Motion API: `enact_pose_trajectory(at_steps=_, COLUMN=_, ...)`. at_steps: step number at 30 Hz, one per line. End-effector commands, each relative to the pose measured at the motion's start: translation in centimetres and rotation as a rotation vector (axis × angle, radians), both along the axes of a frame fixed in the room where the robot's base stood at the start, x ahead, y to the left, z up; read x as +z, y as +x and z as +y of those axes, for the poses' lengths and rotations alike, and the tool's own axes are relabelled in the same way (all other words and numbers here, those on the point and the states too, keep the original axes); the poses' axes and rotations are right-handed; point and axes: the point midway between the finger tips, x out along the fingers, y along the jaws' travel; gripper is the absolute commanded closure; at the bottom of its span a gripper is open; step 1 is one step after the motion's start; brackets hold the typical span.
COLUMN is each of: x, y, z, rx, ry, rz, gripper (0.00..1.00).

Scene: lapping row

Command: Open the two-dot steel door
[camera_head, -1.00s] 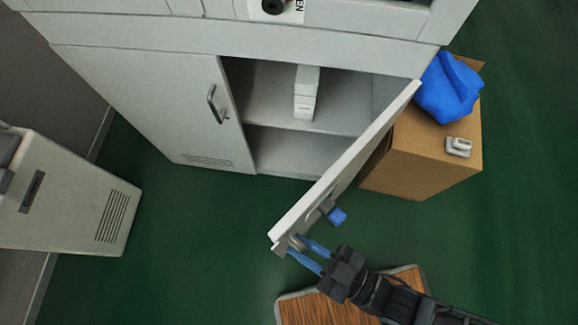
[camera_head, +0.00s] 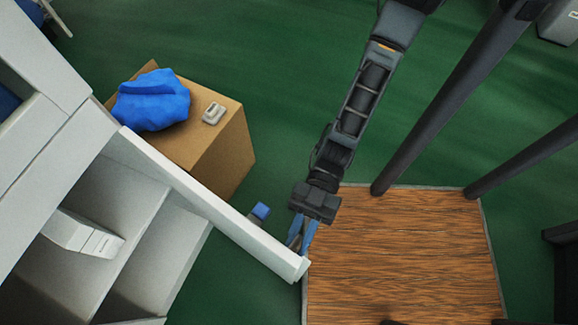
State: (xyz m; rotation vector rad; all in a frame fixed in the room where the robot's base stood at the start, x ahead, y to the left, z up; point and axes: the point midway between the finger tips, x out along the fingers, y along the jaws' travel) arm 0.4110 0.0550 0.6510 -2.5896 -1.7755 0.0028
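The steel door (camera_head: 205,200) is a pale grey panel standing swung well out from its cabinet (camera_head: 85,170), whose shelves show. Its two-dot mark is not visible from here. A blue piece (camera_head: 261,211) stands out from the door's outer face near the free end. My gripper (camera_head: 302,246) is at the door's free edge, its two blue fingers apart with a narrow gap between them. The fingertips meet the door edge in the picture; I cannot tell whether they touch it.
A cardboard box (camera_head: 222,150) stands behind the door, with a blue cloth-like bundle (camera_head: 152,100) and a small grey part (camera_head: 214,113) on top. A white box (camera_head: 82,232) sits on a cabinet shelf. A wooden floor panel (camera_head: 400,265) lies to the right. Green floor is clear beyond.

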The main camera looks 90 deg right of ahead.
Motion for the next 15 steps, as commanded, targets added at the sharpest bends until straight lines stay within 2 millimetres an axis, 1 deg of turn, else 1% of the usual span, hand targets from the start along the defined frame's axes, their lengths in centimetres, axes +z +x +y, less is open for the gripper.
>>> enact_pose_trajectory(at_steps=6, x=0.08, y=-0.35, z=-0.65, rx=0.022, ry=0.003, rz=0.0, gripper=1.0)
enact_pose_trajectory(at_steps=15, x=0.08, y=-0.38, z=-0.75, rx=0.024, ry=0.003, rz=-0.001, gripper=1.0)
